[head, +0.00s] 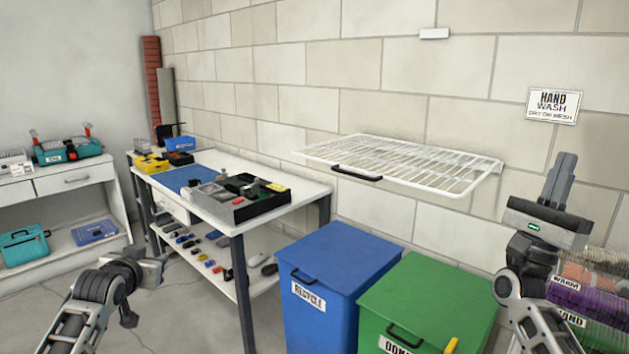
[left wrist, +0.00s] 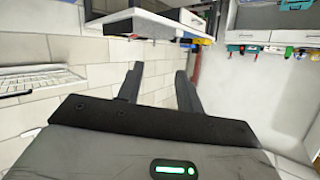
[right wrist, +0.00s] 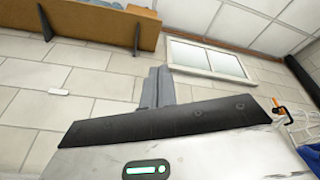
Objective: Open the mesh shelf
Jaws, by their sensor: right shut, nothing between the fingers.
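The white wire mesh shelf (head: 410,165) juts out nearly level from the block wall in the head view. Its black handle (head: 357,173) is on the front edge, with nothing gripping it. The shelf also shows at the left of the left wrist view (left wrist: 40,80). My left gripper (head: 150,270) is low at the left, well away from the shelf; its fingers stand apart and empty in the left wrist view (left wrist: 159,70). My right gripper (head: 567,158) points up, right of the shelf and apart from it. Its fingers are together and empty in the right wrist view (right wrist: 157,70).
A blue bin (head: 335,270) and a green bin (head: 430,300) stand below the shelf. A white workbench (head: 280,205) with trays and tools is to the left. Colored rolls (head: 595,300) are stacked at the right. A hand wash sign (head: 553,105) hangs on the wall.

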